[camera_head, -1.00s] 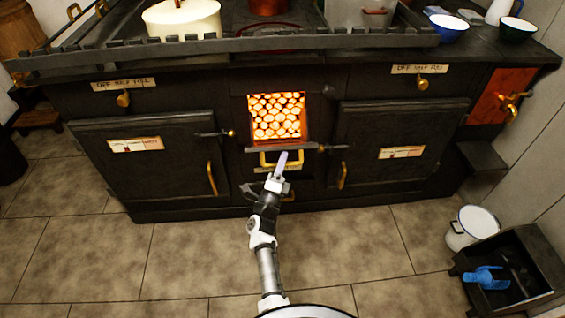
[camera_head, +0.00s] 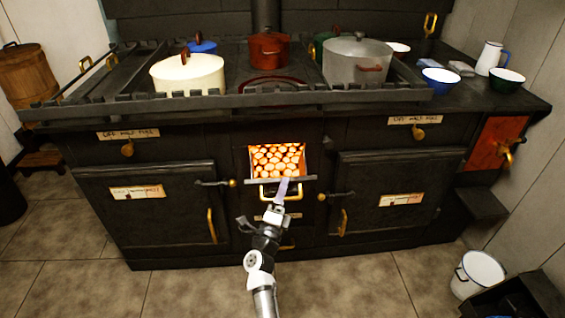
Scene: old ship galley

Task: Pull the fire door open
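The firebox (camera_head: 277,158) in the middle of the black stove front stands open, with glowing coals showing. The fire door (camera_head: 256,182) appears dropped down, seen nearly edge-on as a dark strip below the opening. Its brass handle (camera_head: 264,193) hangs just under this edge. My gripper (camera_head: 282,187) is in front of the door's edge and overlaps the right part of the handle. Its pale fingers point up toward the opening. I cannot tell whether they touch or grip the handle, as the fingertips show too small.
Closed oven doors flank the firebox, left (camera_head: 150,210) and right (camera_head: 390,195), with brass handles and latches near it. Pots, including a cream pot (camera_head: 188,74), stand on top behind a rail. A white bucket (camera_head: 478,274) stands at right. The tiled floor (camera_head: 200,288) in front is clear.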

